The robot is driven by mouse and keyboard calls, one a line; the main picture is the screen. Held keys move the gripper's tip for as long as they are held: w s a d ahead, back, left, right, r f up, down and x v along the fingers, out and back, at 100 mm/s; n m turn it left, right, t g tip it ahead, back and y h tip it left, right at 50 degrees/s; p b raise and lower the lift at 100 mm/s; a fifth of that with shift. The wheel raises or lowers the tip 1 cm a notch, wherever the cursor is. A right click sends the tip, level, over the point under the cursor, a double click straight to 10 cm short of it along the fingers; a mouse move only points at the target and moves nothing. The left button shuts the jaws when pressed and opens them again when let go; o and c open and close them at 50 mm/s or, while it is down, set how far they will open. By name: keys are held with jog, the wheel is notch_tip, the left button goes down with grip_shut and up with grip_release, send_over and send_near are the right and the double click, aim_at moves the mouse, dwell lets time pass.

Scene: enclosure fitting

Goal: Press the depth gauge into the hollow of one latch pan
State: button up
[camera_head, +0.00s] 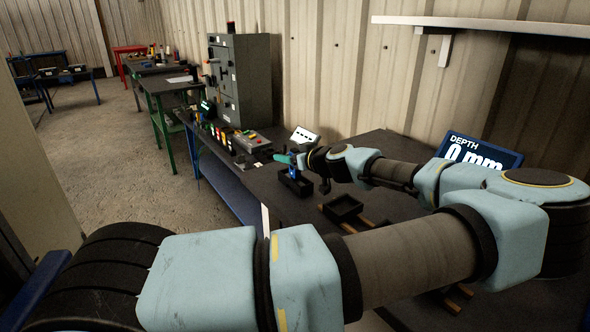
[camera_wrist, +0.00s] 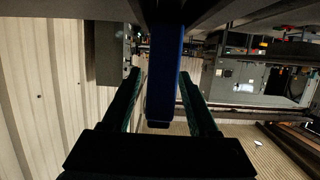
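The depth gauge, a blue bar (camera_head: 293,172), stands upright at a black open-topped holder or pan (camera_head: 297,186) on the dark bench. Whether its lower end is inside or just above is too small to tell. My gripper (camera_head: 284,158), with teal fingers, is at the gauge's upper part. In the wrist view the blue bar (camera_wrist: 164,85) is between my two green fingers (camera_wrist: 160,76), with a narrow gap visible on its left side. The fingers look open around it. Another black pan (camera_head: 343,207) lies nearer on the bench, empty. The display (camera_head: 478,152) reads DEPTH 0 mm.
A white tilted panel (camera_head: 305,136) stands behind the gauge. A grey box with controls (camera_head: 252,141) and a tall grey cabinet (camera_head: 238,80) are farther left. Wooden strips (camera_head: 348,227) lie by the nearer pan. My arm hides much of the right bench.

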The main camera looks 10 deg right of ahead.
grip_shut()
jog(key=shift+r, duration=0.1)
dwell(0.6)
